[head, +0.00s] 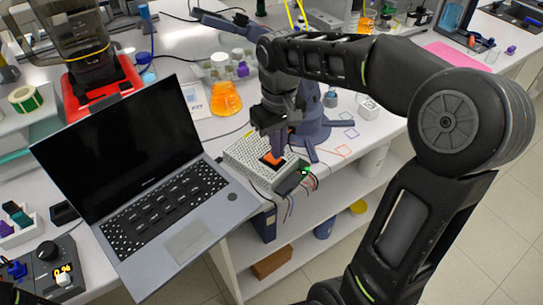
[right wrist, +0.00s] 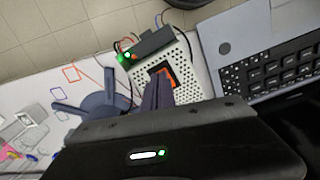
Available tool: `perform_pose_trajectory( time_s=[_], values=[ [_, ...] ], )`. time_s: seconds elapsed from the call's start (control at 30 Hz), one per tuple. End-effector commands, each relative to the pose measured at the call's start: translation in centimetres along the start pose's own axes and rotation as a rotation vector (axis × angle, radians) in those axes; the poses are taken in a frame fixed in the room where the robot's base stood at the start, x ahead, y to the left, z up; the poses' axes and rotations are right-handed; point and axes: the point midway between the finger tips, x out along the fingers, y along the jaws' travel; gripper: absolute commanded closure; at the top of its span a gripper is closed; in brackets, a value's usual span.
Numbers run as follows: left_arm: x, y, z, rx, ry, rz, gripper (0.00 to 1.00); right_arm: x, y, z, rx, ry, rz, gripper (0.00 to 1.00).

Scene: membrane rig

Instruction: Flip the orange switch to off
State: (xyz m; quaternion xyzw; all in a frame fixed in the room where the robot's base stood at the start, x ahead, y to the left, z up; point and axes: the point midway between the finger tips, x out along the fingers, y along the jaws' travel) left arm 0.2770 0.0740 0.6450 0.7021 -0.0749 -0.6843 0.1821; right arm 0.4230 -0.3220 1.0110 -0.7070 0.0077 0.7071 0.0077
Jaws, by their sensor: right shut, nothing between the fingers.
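The orange switch (head: 273,158) sits in a dark frame on top of a pale perforated box (head: 240,154) near the front edge of the bench. In the right wrist view the switch (right wrist: 171,75) is partly hidden by my fingers. My right gripper (head: 277,148) is shut and empty. It points down with its fingertips over or at the switch. The right wrist view shows the fingers (right wrist: 158,93) together beside the orange part; I cannot tell whether they touch it. Which way the switch is tipped is not clear. My left gripper is not in view.
A dark block with a lit green light (head: 293,178) and loose wires is at the box's front end. An open laptop (head: 170,200) stands close on the left. A blue-grey legged stand (head: 312,128) is close behind on the right. An orange flask (head: 226,98) stands farther back.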

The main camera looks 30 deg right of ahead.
Motion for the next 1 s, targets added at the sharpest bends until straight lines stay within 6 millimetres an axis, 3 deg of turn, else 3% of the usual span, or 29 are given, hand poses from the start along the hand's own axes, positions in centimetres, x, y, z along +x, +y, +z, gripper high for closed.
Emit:
perform_pose_trajectory(
  time_s=[1.0],
  values=[
    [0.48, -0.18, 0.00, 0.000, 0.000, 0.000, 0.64, 0.69, -0.01, 0.01, 0.000, 0.000, 0.000, 1.00]
  ],
)
